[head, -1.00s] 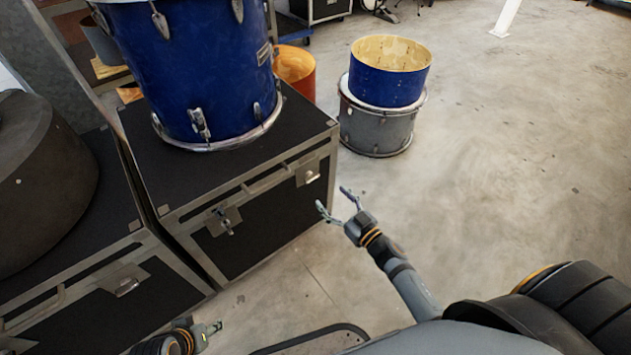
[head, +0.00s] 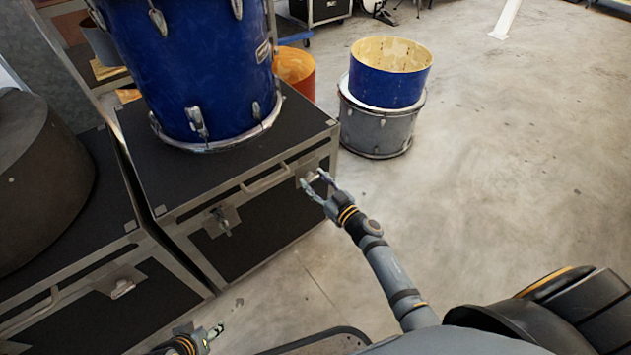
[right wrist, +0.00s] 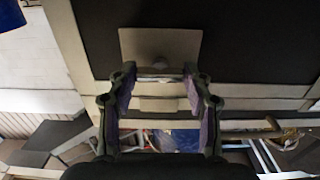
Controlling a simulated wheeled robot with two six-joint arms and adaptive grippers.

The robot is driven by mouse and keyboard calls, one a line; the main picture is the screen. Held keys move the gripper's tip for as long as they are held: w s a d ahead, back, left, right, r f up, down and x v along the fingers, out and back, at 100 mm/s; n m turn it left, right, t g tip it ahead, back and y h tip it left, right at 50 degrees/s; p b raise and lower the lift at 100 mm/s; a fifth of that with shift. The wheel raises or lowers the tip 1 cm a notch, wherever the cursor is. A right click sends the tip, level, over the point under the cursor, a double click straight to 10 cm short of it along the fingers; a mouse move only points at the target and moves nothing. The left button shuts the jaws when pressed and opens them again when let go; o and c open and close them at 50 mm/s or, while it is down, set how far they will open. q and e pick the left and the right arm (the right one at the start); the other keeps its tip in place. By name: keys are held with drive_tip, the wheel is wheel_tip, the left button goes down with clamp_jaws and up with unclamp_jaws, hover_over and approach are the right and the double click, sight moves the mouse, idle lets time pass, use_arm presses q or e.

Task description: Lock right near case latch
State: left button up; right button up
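The black case (head: 270,225) with metal edges stands under the large blue drum. Its right near latch (head: 312,170) is partly hidden behind my right gripper (head: 313,183). In the right wrist view, the latch plate (right wrist: 160,45) lies just past the fingertips, and my right gripper (right wrist: 158,80) is open, one finger to each side of the latch's pale lower part. I cannot tell whether they touch it. The case's left latch (head: 222,221) has a part sticking out. My left gripper (head: 212,333) is low at the left, seen side-on, away from the latches.
A handle (head: 265,181) sits on the case front between the latches. The blue drum (head: 195,70) stands on the lid. Another case (head: 90,310) with a dark round case (head: 40,180) on it is at left. Stacked drums (head: 377,130) stand behind right. Floor at right is clear.

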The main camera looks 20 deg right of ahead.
drive_tip(key=c, duration=0.5)
